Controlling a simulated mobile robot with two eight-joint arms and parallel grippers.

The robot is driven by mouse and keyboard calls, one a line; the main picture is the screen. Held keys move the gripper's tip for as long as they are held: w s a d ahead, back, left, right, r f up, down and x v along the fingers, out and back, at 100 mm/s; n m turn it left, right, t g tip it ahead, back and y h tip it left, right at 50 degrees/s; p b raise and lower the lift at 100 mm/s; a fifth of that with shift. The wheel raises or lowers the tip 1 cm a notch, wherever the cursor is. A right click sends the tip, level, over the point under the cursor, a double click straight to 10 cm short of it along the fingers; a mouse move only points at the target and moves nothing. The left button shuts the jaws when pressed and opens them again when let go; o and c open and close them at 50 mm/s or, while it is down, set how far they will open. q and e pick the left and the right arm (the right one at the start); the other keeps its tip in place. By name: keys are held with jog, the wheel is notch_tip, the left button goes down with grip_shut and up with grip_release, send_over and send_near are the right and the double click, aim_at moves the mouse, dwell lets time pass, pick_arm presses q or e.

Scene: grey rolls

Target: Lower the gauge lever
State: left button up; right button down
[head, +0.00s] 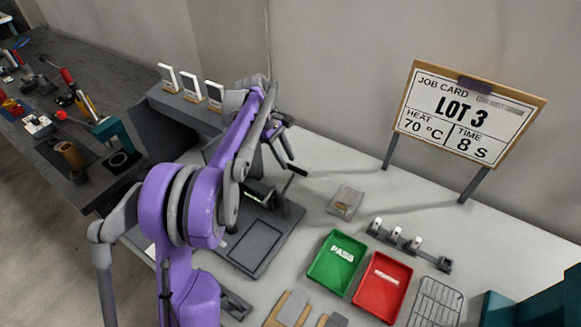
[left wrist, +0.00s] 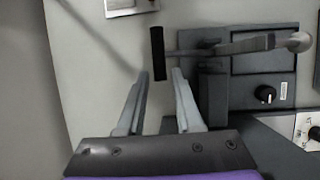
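The gauge lever's black handle (head: 296,171) sticks out to the right of the dark gauge station (head: 252,246) in the head view. In the left wrist view the handle (left wrist: 157,53) lies just beyond my fingertips, and a grey lever arm (left wrist: 235,46) runs from it to the right across the dark gauge body (left wrist: 262,65). My left gripper (head: 284,161) is open, its two fingers (left wrist: 160,74) apart with nothing between them. The handle is roughly lined up with the gap; I cannot tell its exact depth. My arm hides part of the gauge. My right gripper is not in view.
A green PASS tray (head: 323,273) and a red tray (head: 368,298) lie right of the gauge. A small grey tray (head: 345,202), a rack (head: 410,241) and a wire rack (head: 434,302) are nearby. A job card (head: 466,116) stands at the back. The bench behind the small tray is clear.

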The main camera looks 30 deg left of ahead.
aim_at(289, 164)
pick_arm(q)
jog(key=shift+x, duration=2.05)
grip_shut()
